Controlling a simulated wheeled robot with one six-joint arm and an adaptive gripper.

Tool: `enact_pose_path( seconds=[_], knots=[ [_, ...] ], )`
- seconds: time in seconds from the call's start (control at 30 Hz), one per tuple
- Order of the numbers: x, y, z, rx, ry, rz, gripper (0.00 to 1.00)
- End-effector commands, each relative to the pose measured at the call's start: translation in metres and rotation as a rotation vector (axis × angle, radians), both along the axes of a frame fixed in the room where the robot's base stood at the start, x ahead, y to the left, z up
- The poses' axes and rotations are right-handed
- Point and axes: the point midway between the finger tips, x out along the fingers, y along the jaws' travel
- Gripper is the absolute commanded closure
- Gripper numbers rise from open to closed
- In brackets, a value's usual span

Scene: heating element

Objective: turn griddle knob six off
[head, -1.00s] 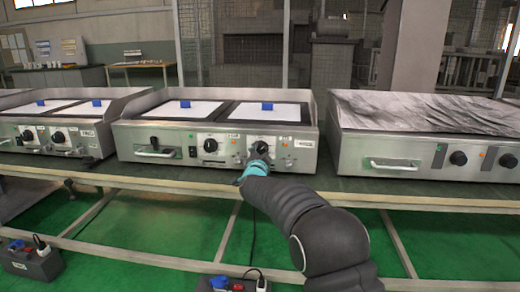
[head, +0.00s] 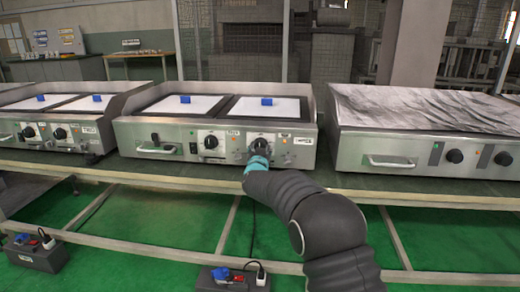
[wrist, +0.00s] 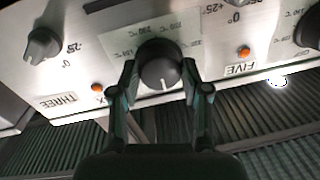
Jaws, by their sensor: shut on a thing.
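The middle griddle (head: 218,139) has two dark round knobs on its steel front panel. My gripper (head: 257,163) is at its right knob (head: 262,141). In the wrist view the panel appears upside down. My gripper (wrist: 160,88) has one finger on each side of a black knob (wrist: 159,62) and is shut on it. The knob's white pointer line faces down in that picture. A FIVE label (wrist: 240,70) is right of the knob. Left of it, a label ending in X is partly hidden by a finger. A THREE label (wrist: 57,101) is further left.
Another knob (wrist: 43,44) and two orange lamps (wrist: 243,51) sit on the same panel. Similar griddles stand at left (head: 42,120) and right (head: 420,130) on the long bench (head: 175,168). Power boxes (head: 34,252) lie on the green floor.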

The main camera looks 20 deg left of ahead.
Motion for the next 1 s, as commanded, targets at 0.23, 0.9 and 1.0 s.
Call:
enact_pose_path(
  seconds=[0.23, 0.9, 1.0],
  knots=[
    [-0.0006, 0.0008, -0.0031, -0.018, 0.000, 0.002, 0.89],
    [0.0001, -0.0010, -0.0010, -0.014, -0.001, -0.001, 0.28],
    [-0.0034, -0.0018, -0.0002, -0.013, -0.002, -0.001, 0.28]
  ],
)
